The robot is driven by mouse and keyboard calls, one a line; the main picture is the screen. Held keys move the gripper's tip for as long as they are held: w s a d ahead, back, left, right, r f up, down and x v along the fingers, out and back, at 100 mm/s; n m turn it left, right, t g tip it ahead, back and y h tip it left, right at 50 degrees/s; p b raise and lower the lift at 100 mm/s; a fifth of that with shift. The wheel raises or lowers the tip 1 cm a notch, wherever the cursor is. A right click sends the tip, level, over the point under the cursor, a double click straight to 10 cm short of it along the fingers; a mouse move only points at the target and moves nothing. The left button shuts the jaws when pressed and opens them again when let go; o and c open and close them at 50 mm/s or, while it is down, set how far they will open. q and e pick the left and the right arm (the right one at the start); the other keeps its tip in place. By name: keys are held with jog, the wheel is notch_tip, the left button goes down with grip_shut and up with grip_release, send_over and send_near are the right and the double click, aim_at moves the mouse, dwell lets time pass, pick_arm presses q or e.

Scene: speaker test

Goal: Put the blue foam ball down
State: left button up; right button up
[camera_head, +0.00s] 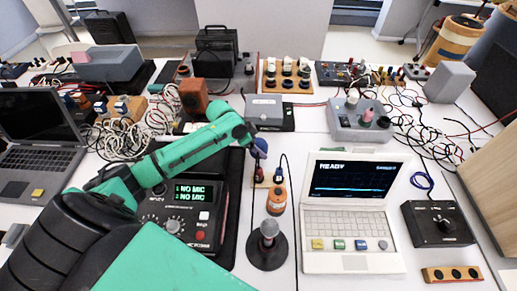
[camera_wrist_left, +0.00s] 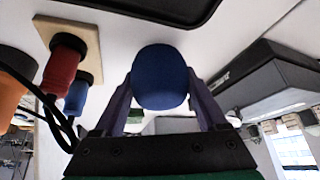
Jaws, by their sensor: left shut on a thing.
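The blue foam ball (camera_wrist_left: 160,77) is round and dark blue, held between the two purple fingers of my left gripper (camera_wrist_left: 160,90). In the head view, the ball shows as a small dark blue patch (camera_head: 261,146) at the end of my green left arm, partly hidden by the gripper (camera_head: 258,150). It is above the white table near a small wooden block; I cannot tell its exact height. My right gripper is in neither view.
The wooden block (camera_wrist_left: 91,40) bears a red and a blue plug, close beside the ball. An orange cylinder (camera_head: 276,201), a microphone on a black base (camera_head: 267,252), a white laptop (camera_head: 352,220) and a black mixer reading NO MIC (camera_head: 192,215) stand nearby. Cables lie around.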

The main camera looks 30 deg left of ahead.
pick_arm(q)
jog(key=shift+f, duration=0.85)
jog(key=shift+f, duration=0.15)
jog(key=o, duration=1.2)
jog(key=shift+o, duration=0.2)
jog(key=v, duration=1.2)
jog(key=shift+r+p, duration=0.25)
jog(key=shift+p, duration=0.05)
